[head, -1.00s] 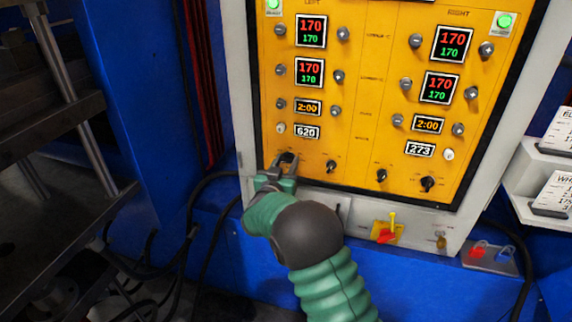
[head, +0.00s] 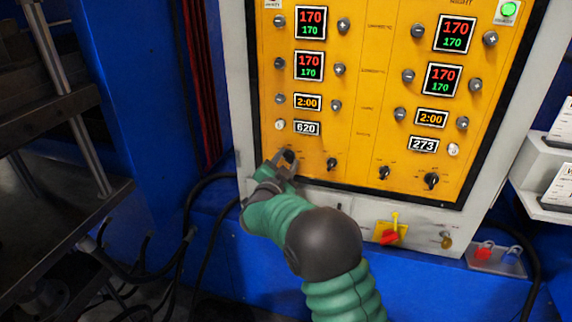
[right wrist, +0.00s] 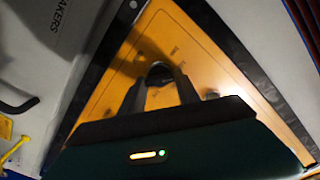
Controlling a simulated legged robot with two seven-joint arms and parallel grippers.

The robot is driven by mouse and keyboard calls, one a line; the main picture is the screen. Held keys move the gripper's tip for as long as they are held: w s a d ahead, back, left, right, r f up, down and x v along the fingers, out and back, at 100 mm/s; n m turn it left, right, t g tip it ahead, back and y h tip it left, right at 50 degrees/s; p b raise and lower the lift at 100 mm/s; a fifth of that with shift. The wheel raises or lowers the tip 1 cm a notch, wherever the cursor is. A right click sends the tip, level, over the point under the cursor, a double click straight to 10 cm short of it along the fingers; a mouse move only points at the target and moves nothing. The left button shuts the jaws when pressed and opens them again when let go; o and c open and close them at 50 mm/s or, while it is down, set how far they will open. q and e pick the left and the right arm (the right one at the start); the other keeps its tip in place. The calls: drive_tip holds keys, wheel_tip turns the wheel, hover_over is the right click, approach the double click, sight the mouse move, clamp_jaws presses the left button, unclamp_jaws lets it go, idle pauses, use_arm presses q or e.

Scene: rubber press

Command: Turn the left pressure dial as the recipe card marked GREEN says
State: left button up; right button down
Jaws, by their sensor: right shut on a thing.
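My right gripper (head: 281,165) reaches up to the lower left of the yellow control panel (head: 350,120). It is shut on the leftmost black dial (head: 289,155) of the bottom row, under the LEFT half's 620 display (head: 306,128). In the right wrist view the dark dial (right wrist: 160,73) shows between the tips of the two fingers (right wrist: 160,86). The fingers partly hide the dial, so its pointer setting cannot be read. The recipe cards (head: 562,125) are cut off at the right edge, and no GREEN mark can be read. My left gripper is not in view.
Other black dials (head: 332,164) sit to the right in the same row. Dark machine frames stand at the left; cables hang beside the panel.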

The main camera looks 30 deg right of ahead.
drive_tip(key=shift+f, duration=0.1)
idle(0.4)
drive_tip(key=c, duration=0.9)
unclamp_jaws()
drive_tip(key=p+v, duration=0.2)
drive_tip(key=v, duration=1.4)
drive_tip(key=shift+s+a, duration=0.3)
